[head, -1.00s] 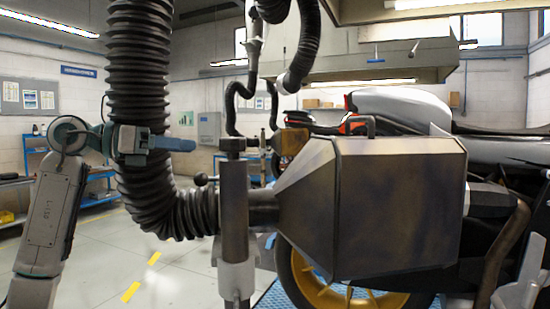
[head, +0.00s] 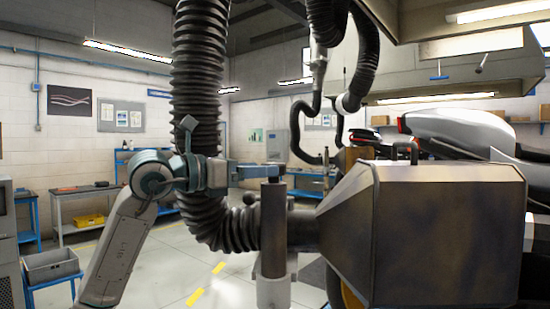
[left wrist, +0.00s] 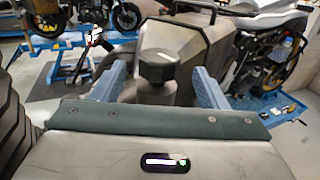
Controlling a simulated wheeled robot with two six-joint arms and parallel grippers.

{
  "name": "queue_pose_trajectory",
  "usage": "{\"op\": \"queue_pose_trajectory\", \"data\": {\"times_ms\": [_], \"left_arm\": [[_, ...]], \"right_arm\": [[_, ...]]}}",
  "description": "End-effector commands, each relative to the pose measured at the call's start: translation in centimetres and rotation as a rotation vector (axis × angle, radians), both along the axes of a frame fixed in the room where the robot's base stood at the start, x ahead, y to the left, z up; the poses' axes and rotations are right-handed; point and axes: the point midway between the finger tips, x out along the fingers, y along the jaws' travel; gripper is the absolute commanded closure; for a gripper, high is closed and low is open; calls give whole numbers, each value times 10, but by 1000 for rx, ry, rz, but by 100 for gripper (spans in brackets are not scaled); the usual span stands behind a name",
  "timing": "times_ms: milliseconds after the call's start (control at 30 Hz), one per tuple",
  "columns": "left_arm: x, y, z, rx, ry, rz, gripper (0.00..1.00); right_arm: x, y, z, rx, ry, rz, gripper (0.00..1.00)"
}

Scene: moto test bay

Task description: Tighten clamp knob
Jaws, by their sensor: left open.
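The dark clamp knob (head: 273,185) sits on top of an upright grey metal post (head: 273,235) in the head view. In the left wrist view the knob (left wrist: 155,68) is faceted and black, and it stands between two blue fingers with a gap on each side. My left gripper (head: 262,171) comes in from the left, level with the top of the post. It is open, and its fingers (left wrist: 160,82) do not appear to touch the knob. How far the knob is beyond the fingertips is hard to tell. My right gripper is not in view.
A metal exhaust box (head: 440,225) stands right of the post, with a motorcycle (head: 460,130) behind it. A thick black corrugated hose (head: 200,75) hangs beside my left arm and curves toward the box. A grey bin (head: 50,264) stands at lower left.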

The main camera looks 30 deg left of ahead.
Motion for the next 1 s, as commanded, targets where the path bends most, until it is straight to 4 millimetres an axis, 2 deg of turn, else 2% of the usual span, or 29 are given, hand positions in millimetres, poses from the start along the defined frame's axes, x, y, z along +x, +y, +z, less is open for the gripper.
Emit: {"op": "queue_pose_trajectory", "data": {"times_ms": [33,100,333,767,1000], "left_arm": [[7,-4,4,-3,3,-5,33],[16,-8,4,-3,1,-5,33],[36,-17,2,-2,1,-2,33],[43,-20,-1,0,1,0,33],[43,-20,-1,0,1,0,76]], "right_arm": [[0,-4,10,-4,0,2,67],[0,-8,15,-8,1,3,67],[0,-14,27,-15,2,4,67],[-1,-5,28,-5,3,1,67],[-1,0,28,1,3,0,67]]}}
